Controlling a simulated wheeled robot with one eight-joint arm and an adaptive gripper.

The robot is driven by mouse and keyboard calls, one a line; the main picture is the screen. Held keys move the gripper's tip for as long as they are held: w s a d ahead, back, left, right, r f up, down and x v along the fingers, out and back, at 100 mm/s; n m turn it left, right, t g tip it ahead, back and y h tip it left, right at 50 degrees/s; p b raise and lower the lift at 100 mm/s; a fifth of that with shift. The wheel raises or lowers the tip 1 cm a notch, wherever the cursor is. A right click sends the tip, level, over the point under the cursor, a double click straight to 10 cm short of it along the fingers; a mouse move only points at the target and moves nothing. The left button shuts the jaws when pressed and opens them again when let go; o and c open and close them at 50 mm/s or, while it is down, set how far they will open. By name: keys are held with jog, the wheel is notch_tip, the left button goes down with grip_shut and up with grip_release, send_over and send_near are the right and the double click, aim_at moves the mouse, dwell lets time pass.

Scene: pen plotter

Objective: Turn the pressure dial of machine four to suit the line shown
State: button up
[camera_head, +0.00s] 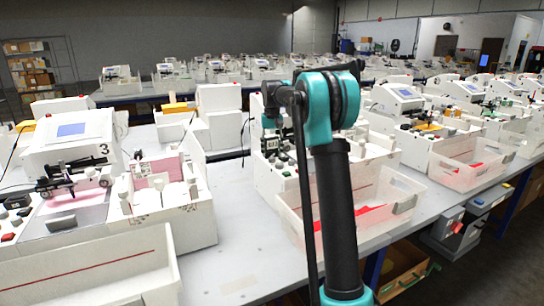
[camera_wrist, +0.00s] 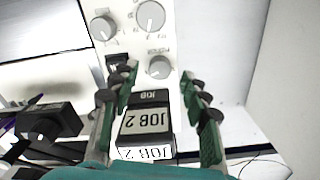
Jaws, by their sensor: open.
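In the wrist view my gripper (camera_wrist: 163,78) is open, with one dark green finger on each side. Three round grey dials sit on a white panel past the fingertips: a large one (camera_wrist: 150,16), one to its left (camera_wrist: 104,27) and one nearer the fingertips (camera_wrist: 158,67). Their small print is upside down and too blurred to read surely. A black block marked JOB 2 (camera_wrist: 147,122) shows between the fingers; I cannot tell whether they touch it. In the head view my arm stands before a white machine (camera_head: 284,168), hiding much of it. I see no drawn line clearly.
Machine 3 (camera_head: 78,140) stands to the left on the grey table (camera_head: 240,255). A white open bin (camera_head: 395,195) with red pieces is right of my arm. In the wrist view a black carriage (camera_wrist: 50,122) is at left and a white wall (camera_wrist: 290,70) at right.

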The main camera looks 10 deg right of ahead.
jog(key=shift+f, duration=1.05)
grip_shut()
